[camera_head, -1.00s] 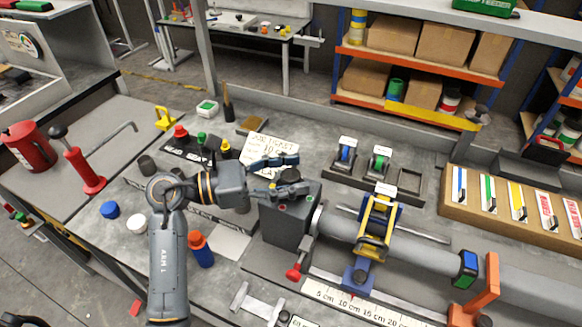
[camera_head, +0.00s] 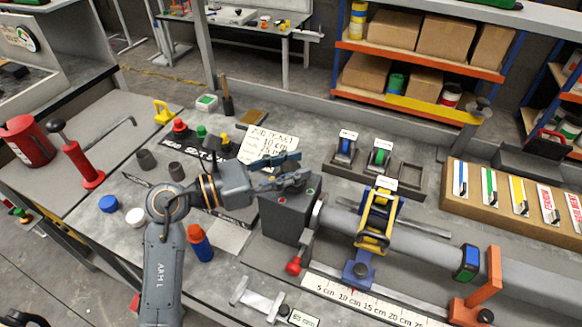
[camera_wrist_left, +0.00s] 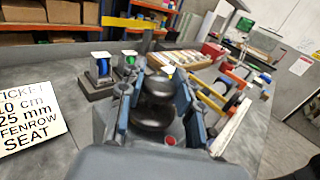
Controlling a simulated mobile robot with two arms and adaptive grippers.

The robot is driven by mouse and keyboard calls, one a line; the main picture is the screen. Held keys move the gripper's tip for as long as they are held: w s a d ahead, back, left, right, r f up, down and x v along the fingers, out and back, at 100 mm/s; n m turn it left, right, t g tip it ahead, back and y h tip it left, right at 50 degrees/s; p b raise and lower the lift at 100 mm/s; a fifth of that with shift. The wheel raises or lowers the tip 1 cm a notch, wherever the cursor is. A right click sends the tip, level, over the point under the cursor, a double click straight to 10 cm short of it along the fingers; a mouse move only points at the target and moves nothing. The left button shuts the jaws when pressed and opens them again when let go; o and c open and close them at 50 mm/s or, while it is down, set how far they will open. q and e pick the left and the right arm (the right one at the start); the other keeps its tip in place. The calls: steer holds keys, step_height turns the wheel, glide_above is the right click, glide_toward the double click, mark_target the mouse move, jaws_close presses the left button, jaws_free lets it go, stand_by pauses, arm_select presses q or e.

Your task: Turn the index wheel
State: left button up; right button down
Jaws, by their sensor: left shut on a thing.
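The index wheel (camera_wrist_left: 153,112) is a dark, rounded, stacked knob on top of a grey box-shaped headstock (camera_head: 283,217). My left gripper (camera_head: 297,177) is over the headstock and shut on the wheel. In the left wrist view the blue-grey fingers of the left gripper (camera_wrist_left: 153,95) stand on either side of the wheel. In the head view the fingers hide most of the wheel. A red button and a green one sit on the headstock top beside it.
A grey pipe (camera_head: 415,250) runs right from the headstock through a yellow-and-blue clamp frame (camera_head: 378,222). A ruler (camera_head: 365,305) lies in front. A ticket card (camera_head: 268,147) stands behind the gripper. An orange-capped blue bottle (camera_head: 200,243) stands near my left arm.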

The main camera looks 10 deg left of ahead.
arm_select(q)
steer(key=n+t+y+p, duration=0.1)
steer(key=n+t+y, duration=0.1)
steer(key=shift+r+t+y, duration=0.15)
steer(key=shift+t+y, duration=0.15)
steer(key=shift+t, duration=0.1)
steer(key=shift+n+t+y+p, duration=0.4)
steer(key=shift+n+p, duration=0.05)
steer(key=shift+n, duration=0.15)
steer(key=o, duration=1.2)
steer(key=v, duration=1.2)
